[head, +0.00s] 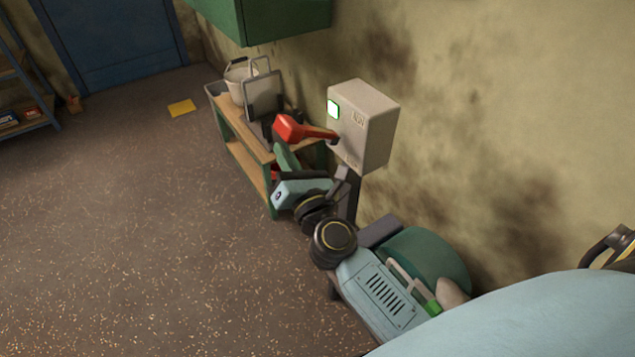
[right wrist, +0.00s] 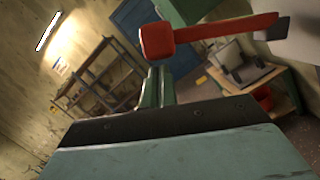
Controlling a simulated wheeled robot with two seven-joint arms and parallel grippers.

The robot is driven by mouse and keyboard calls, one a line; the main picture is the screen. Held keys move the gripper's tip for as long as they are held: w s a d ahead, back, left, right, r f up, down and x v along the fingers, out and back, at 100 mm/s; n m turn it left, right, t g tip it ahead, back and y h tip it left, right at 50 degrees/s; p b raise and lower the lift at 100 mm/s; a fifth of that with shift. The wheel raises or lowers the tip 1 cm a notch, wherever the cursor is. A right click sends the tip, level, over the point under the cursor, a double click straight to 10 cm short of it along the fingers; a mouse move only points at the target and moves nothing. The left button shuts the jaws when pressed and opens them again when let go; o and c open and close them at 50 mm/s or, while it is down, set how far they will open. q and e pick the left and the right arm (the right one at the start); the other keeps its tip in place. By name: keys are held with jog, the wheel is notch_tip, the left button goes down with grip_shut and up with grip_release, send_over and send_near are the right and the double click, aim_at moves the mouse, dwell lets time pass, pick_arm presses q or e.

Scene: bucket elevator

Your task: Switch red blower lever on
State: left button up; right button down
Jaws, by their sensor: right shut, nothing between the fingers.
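The red blower lever (head: 290,127) sticks out to the left from a grey switch box (head: 372,125), near level, with its thick red end outermost. A small white panel with a green edge (head: 333,108) glows on the box. My right gripper (head: 282,152) is shut and empty, its green fingers just below the lever's thick end. In the right wrist view, the lever (right wrist: 157,40) crosses the top of the picture and the shut fingers (right wrist: 155,85) point up towards its end. I cannot tell whether they touch it. My left gripper is not in view.
A wooden bench with green legs (head: 240,160) stands behind my gripper, holding a white bucket (head: 238,80) and a grey tray-like item (head: 264,95). A green cabinet (head: 265,18) hangs above. The stained wall is close on the right. Open floor lies to the left.

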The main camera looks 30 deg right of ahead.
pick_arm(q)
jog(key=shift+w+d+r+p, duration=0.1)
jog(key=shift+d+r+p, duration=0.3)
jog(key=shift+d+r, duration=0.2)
pick_arm(e)
jog(key=shift+d+r+m, duration=0.3)
jog(key=shift+r+m, duration=0.25)
jog(key=shift+m, duration=0.15)
jog(key=shift+r+h, duration=0.1)
jog(key=shift+h, duration=0.2)
